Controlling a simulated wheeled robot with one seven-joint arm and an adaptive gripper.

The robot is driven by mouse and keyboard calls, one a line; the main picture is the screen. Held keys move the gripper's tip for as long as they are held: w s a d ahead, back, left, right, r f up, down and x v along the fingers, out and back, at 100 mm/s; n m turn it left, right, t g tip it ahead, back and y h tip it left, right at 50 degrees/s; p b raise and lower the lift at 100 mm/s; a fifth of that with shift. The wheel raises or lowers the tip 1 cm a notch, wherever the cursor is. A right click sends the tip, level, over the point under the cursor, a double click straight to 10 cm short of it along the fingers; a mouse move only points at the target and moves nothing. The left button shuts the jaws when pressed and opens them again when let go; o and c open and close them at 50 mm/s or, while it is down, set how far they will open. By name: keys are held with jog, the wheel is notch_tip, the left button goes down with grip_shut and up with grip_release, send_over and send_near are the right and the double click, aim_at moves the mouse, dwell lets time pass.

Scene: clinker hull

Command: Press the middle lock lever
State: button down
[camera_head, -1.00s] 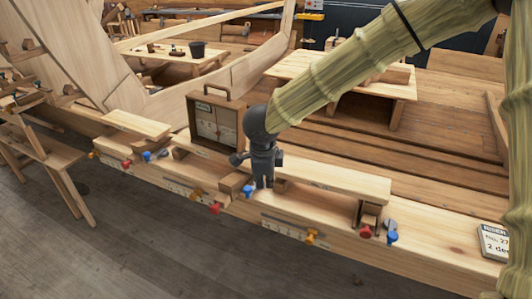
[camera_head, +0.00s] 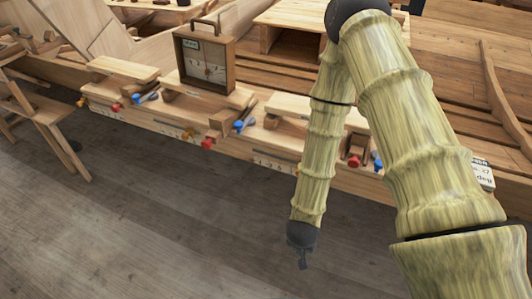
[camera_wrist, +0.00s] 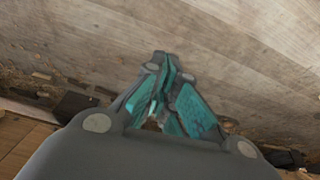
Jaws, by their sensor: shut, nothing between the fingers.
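The long wooden bench in the head view carries three groups of coloured knobs and levers. I cannot tell by a label which of these is the lock lever. My gripper (camera_head: 302,264) hangs low over the floor in front of the bench, right of the middle group and apart from it.
The left group has a blue lever (camera_head: 147,98) and a red knob (camera_head: 116,107). The right group shows a red knob (camera_head: 354,161) and a blue lever (camera_head: 378,164), beside my arm. A framed gauge box (camera_head: 204,62) stands behind the bench front. The floor (camera_head: 180,220) is open.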

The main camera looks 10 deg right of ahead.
jog(key=s+f+n+g+y, duration=0.1)
jog(key=s+f+n, duration=0.2)
jog(key=s, duration=0.5)
jog(key=s+d+f+n+g+b, duration=0.1)
jog(key=s+f+n, duration=0.2)
jog(key=s, duration=0.5)
jog(key=shift+s+f+g+y, duration=0.3)
jog(key=shift+f+y, duration=0.1)
